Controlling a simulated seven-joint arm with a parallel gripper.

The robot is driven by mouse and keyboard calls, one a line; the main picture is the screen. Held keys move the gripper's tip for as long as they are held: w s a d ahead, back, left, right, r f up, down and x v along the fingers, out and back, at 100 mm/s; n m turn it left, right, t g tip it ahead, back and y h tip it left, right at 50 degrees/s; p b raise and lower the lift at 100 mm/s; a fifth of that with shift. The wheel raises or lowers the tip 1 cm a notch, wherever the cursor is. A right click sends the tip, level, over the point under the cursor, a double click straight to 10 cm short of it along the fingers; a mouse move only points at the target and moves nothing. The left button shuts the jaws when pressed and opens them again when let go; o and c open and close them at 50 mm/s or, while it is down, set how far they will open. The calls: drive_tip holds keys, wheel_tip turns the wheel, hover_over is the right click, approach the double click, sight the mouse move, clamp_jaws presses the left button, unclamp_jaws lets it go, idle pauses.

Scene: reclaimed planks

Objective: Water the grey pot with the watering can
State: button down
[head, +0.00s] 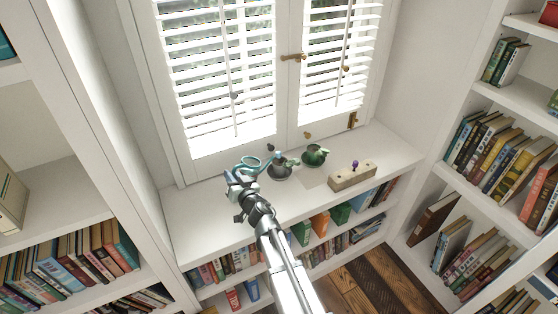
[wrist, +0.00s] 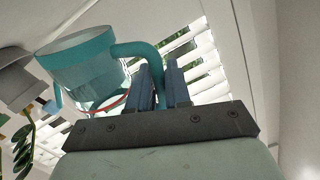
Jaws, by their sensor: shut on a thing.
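A teal watering can (head: 250,163) is at my gripper (head: 238,177) in the head view, above the white sill, left of the pots. In the wrist view my gripper (wrist: 161,80) is shut on the can's curved handle, and the can's translucent body (wrist: 80,65) hangs to the left of the fingers. A dark grey pot (head: 281,172) with a green plant stands on the sill just right of the can. Part of a grey pot (wrist: 15,75) with leaves shows at the left edge of the wrist view. I cannot tell whether water is flowing.
A green pot (head: 315,158) with a plant stands right of the grey one. A wooden block (head: 353,177) with a purple item on top is farther right. Shuttered windows (head: 220,75) rise behind the sill (head: 205,215). The sill's left part is clear.

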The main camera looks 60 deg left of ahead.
drive_tip(key=shift+s+d+f, duration=0.1)
drive_tip(key=shift+s+f, duration=0.15)
drive_tip(key=shift+f, duration=0.05)
drive_tip(key=shift+s+n, duration=0.1)
drive_tip(key=shift+n, duration=0.2)
drive_tip(key=shift+s+d+f+n, duration=0.15)
drive_tip(key=shift+s+f+n, duration=0.4)
drive_tip(key=shift+n, duration=0.05)
drive_tip(key=shift+s+d+r+n+y, duration=0.15)
drive_tip(key=shift+s+r+n+y, duration=0.3)
drive_tip(key=shift+r+n, duration=0.45)
drive_tip(key=shift+f, duration=0.1)
